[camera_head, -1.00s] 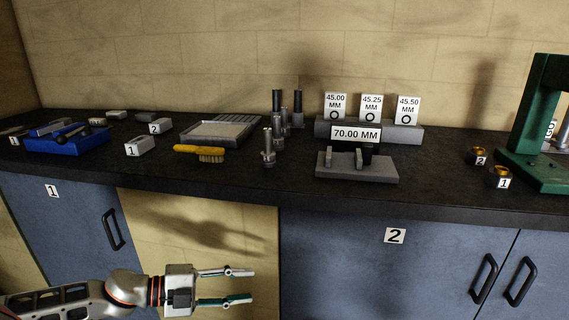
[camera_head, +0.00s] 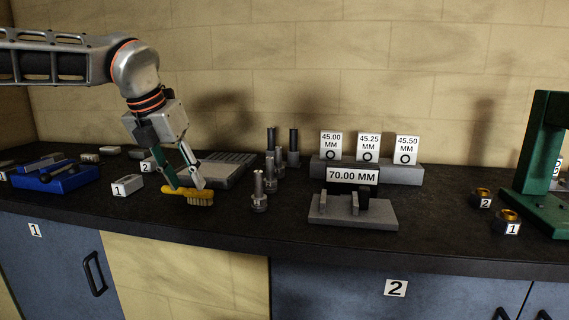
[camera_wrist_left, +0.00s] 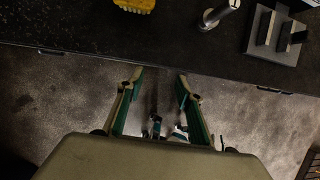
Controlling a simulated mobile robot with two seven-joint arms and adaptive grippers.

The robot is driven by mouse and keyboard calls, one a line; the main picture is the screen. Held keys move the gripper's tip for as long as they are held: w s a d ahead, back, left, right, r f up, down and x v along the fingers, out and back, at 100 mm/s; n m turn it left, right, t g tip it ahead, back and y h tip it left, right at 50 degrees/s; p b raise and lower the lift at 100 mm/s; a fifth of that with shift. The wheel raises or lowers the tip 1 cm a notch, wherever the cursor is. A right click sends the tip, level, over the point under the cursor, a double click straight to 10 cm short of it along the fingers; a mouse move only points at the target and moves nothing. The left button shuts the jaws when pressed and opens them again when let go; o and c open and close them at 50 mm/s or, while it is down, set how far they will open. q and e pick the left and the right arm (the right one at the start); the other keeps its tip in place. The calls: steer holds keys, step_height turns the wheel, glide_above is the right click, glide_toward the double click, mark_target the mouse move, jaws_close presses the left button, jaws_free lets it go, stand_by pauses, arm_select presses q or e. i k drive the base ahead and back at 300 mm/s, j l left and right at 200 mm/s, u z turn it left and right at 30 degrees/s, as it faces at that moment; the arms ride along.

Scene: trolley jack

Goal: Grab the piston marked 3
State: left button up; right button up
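Several metal pistons stand upright on the dark counter in the head view; the nearest (camera_head: 259,192) is to the right of the yellow brush. No mark 3 is legible on any of them. One also shows at the top of the left wrist view (camera_wrist_left: 220,14). My left gripper (camera_head: 190,187) is open and empty, pointing down, overlapping the brush in the head view. In the left wrist view its spread fingers (camera_wrist_left: 160,80) appear over the floor, short of the counter's front edge. My right gripper is not in view.
The yellow brush (camera_head: 200,200) lies left of the pistons. A grey fixture (camera_head: 340,215) with a 70.00 MM sign (camera_head: 353,176) is at their right. Grey blocks marked 1 (camera_head: 128,186) and 2 (camera_head: 147,167), a blue tray (camera_head: 65,183) and a green press (camera_head: 540,150) also stand there.

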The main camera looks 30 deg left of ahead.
mark_target(279, 170)
steer(key=i, duration=1.3)
